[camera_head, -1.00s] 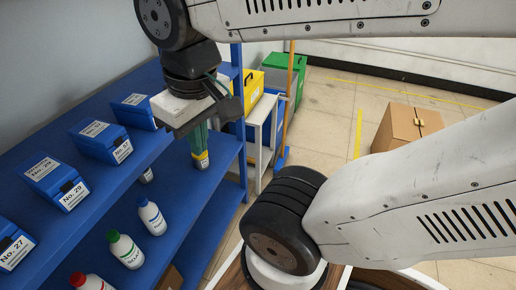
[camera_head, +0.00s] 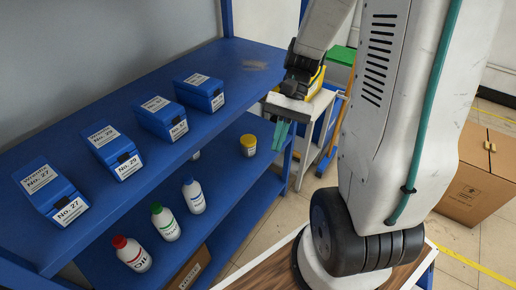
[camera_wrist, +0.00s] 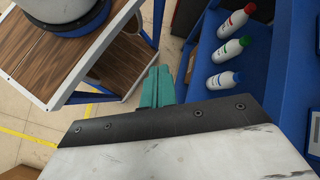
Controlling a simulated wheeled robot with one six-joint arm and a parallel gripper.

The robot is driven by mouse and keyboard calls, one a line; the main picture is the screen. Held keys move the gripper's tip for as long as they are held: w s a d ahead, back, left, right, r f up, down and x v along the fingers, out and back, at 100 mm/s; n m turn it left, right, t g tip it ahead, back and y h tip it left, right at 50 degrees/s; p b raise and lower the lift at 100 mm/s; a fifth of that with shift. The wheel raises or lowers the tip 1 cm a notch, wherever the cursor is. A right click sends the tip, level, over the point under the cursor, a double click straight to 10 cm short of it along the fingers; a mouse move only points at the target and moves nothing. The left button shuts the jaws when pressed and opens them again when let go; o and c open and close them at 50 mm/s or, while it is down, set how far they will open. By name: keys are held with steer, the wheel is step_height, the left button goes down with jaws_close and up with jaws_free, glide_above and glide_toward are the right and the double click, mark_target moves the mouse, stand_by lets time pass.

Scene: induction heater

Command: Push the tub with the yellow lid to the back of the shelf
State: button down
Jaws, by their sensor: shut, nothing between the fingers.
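The tub with the yellow lid (camera_head: 248,145) stands upright on the lower blue shelf (camera_head: 232,196), towards its right end in the head view. My gripper (camera_head: 282,134) points down with its green fingers together and empty. In the head view it is to the right of the tub, apart from it, near the front edge of the shelf. The wrist view shows the green fingers (camera_wrist: 157,88) closed, beside the lower shelf with the bottles. The tub is not visible in the wrist view.
White bottles with red (camera_head: 131,254), green (camera_head: 165,222) and blue (camera_head: 193,195) caps stand left of the tub on the same shelf. Several blue boxes (camera_head: 161,118) line the upper shelf (camera_head: 215,62). A blue post (camera_head: 226,18) rises at the back. A cardboard box (camera_head: 470,180) is on the floor.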

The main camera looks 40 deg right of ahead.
steer(key=w+d+f+m+t+y, duration=0.3)
steer(key=w+f+m+y, duration=0.25)
steer(key=f, duration=0.45)
steer(key=m+t+h, duration=0.7)
steer(key=m+t, duration=1.1)
steer(key=m, duration=0.1)
glide_toward(255, 147)
steer(key=shift+n, duration=0.25)
steer(key=x, duration=0.6)
steer(key=shift+w+a, duration=0.2)
steer(key=shift+w, duration=0.15)
